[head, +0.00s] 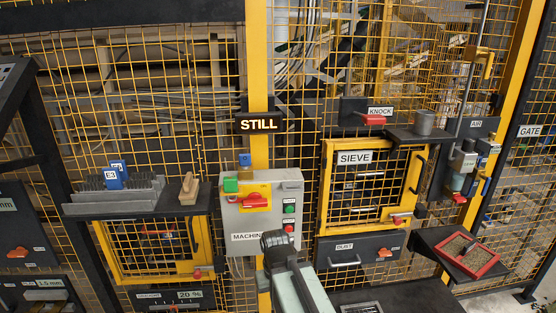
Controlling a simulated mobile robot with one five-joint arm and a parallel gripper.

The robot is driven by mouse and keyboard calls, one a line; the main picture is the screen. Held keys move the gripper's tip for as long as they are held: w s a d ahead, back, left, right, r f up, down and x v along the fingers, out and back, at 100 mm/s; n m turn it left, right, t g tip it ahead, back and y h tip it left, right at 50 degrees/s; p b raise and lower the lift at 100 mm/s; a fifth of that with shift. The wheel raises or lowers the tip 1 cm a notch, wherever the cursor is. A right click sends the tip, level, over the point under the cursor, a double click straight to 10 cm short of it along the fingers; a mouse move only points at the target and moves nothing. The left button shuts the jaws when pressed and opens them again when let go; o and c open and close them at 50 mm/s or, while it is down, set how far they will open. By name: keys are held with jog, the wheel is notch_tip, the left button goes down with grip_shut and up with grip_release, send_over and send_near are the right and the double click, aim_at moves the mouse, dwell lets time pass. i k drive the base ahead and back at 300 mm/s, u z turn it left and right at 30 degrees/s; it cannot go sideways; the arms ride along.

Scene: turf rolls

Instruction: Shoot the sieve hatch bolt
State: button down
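The sieve hatch (326,190) is a yellow-framed mesh door with a SIEVE label, right of the centre. It appears to sit flush in its opening, with a black handle on its right side. A small bolt with a red knob (398,220) is at the hatch's lower right corner. It is too small to tell whether the bolt is across or drawn back. My gripper (274,240) is at the lower middle, in front of the grey machine box, left of the hatch and apart from it. Its fingers are dark and foreshortened, so their opening cannot be made out.
The grey machine box (235,215) with a red switch is left of the hatch. A shelf with a grey cup (424,122) juts out above the hatch's right side. A dust drawer (345,250) is below. A red tray (469,256) stands on a shelf at the lower right.

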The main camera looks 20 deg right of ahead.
aim_at(399, 218)
jog(key=u, duration=1.25)
jog(key=k, duration=1.35)
jog(key=z, duration=0.4)
jog(key=i, duration=1)
jog(key=u, duration=0.05)
